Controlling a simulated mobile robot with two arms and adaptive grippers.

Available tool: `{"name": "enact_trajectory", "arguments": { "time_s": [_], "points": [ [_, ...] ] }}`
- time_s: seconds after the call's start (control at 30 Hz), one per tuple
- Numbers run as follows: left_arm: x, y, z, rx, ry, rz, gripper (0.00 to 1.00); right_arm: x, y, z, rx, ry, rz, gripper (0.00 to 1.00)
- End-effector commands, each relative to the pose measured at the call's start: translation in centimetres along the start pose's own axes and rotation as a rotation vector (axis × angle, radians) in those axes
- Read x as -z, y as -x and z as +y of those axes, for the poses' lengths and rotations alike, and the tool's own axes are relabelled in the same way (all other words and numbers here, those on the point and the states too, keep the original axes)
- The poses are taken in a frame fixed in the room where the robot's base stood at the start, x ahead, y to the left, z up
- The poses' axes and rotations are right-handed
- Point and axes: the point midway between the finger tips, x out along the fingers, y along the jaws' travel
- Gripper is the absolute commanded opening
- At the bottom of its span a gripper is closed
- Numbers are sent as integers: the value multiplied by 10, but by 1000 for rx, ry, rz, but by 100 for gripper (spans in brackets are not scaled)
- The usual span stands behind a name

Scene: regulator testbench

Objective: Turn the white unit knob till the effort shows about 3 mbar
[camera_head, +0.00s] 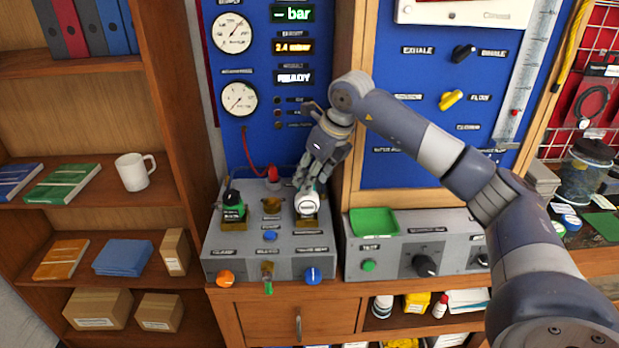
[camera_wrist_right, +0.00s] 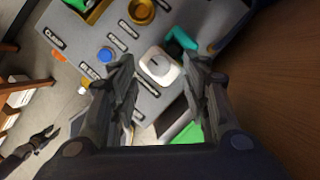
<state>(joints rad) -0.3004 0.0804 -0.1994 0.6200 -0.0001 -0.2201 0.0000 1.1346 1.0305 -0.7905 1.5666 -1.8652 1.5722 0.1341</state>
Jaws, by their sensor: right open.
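The white unit (camera_head: 308,203) with its round white knob sits in a brass mount on the right part of the grey bench box (camera_head: 255,245). In the right wrist view the white unit (camera_wrist_right: 160,68) lies between my fingertips. My right gripper (camera_head: 305,183) comes down over it from above, fingers apart on either side; in the right wrist view the gripper (camera_wrist_right: 156,72) is open. I cannot tell whether the fingers touch the knob. The effort display (camera_head: 292,48) reads about 2.4 mbar. A dark claw (camera_wrist_right: 38,140) at lower left in the wrist view looks like my left gripper; its opening is unclear.
A green-topped unit (camera_head: 232,206) stands left on the box, with a brass mount and blue button (camera_head: 270,236) between. Shelves (camera_head: 90,220) are at left.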

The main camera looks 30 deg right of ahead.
Motion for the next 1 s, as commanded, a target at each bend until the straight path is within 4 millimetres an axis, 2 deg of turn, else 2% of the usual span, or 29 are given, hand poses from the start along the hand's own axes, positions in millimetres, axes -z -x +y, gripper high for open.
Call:
{"name": "enact_trajectory", "arguments": {
  "time_s": [0.2,0.5,0.53,0.57,0.7,0.73,1.0],
  "points": [
    [0,5,0,0,-1,0,32,0,-20,0,-1,1,0,43],
    [1,5,0,-1,-1,0,32,0,-23,0,-1,2,-1,43],
    [1,5,0,-1,-1,0,32,0,-23,1,-1,2,-1,41],
    [1,5,0,-1,-1,0,32,0,-23,1,-1,2,-1,34],
    [1,5,0,-1,-1,1,32,0,-23,1,-1,2,-1,3],
    [1,5,0,-1,-1,1,32,0,-23,1,-1,2,-1,0],
    [1,4,0,-1,-1,1,32,0,-23,1,3,-9,-2,0]
  ]
}}
